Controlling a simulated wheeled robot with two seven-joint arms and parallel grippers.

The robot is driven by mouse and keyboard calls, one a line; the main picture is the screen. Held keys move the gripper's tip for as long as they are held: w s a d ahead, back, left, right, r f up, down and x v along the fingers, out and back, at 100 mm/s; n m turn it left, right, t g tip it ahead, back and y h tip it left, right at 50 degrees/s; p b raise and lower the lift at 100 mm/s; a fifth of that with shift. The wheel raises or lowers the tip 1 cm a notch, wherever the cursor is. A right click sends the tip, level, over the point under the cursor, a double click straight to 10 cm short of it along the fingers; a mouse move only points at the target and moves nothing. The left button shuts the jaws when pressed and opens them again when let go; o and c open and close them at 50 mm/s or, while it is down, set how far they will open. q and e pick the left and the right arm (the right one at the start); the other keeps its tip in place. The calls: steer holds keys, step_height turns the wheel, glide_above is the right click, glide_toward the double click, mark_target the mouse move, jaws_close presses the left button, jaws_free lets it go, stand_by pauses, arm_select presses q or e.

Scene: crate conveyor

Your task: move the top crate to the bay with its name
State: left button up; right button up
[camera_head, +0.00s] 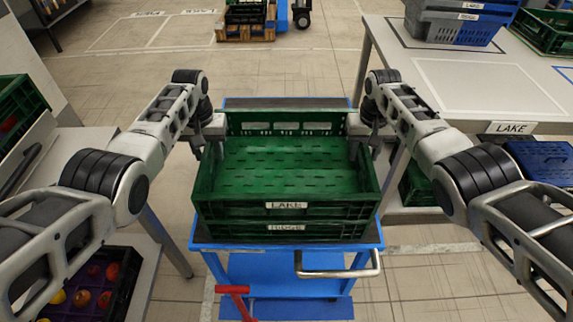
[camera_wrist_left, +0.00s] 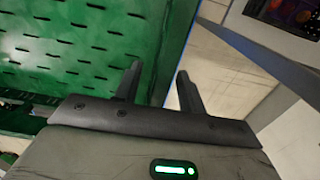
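The top crate (camera_head: 235,206), green, empty and labelled LAKE, sits squarely on a second green crate (camera_head: 235,228), whose label seems to read RIDGE. Both stand on a blue cart (camera_head: 240,262). My left gripper (camera_head: 207,146) is at the top crate's left wall. In the left wrist view its fingers (camera_wrist_left: 158,88) stand apart, one on each side of the green crate wall (camera_wrist_left: 165,62), with a gap showing. My right gripper (camera_head: 363,146) is at the right wall, its fingers seemingly apart astride the rim. The bay sign LAKE (camera_head: 511,128) is on the front of the right table.
The right table (camera_head: 470,85) has a bare white-outlined area behind the LAKE sign. Grey-blue crates (camera_head: 455,30) are stacked beyond it, and a green crate (camera_head: 545,32) stands farther right. A blue crate (camera_head: 541,160) is below. A fruit crate (camera_head: 122,285) is at lower left.

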arm_select(q)
steer(key=shift+f, duration=0.75)
arm_select(e)
steer(key=shift+f, duration=0.75)
arm_select(q)
jaws_close()
arm_select(e)
jaws_close()
arm_select(q)
steer(key=shift+r, duration=0.1)
